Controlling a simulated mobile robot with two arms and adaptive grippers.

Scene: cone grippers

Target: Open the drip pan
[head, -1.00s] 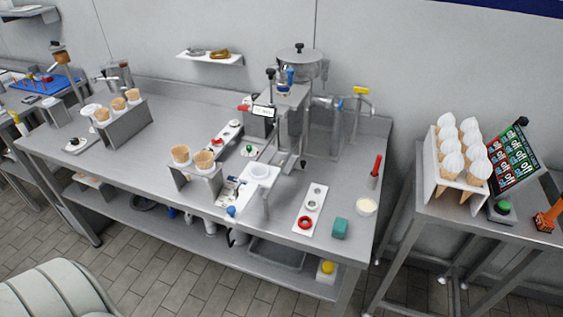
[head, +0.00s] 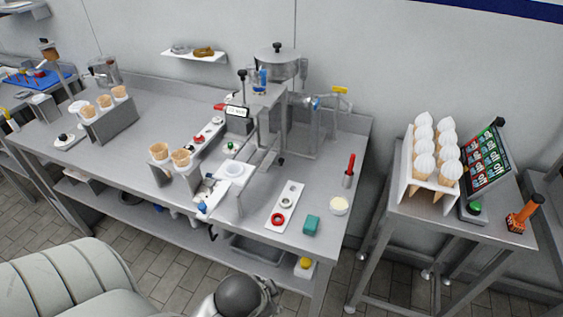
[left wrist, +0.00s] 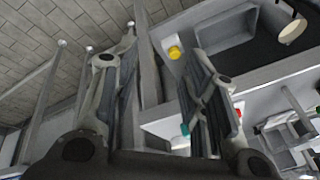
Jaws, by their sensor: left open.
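I cannot tell for sure which part is the drip pan. A grey rectangular tray (head: 258,250) lies on the shelf below the counter; it also shows in the left wrist view (left wrist: 222,42). My left gripper (left wrist: 165,48) is open and empty, its two fingers spread before the shelf area. It does not show in the head view, where only a dark rounded part of my arm is at the bottom edge. My right gripper is in neither view.
A side table (head: 440,225) bears wrapped cones (head: 432,150). A pale padded chair (head: 60,285) is at front left.

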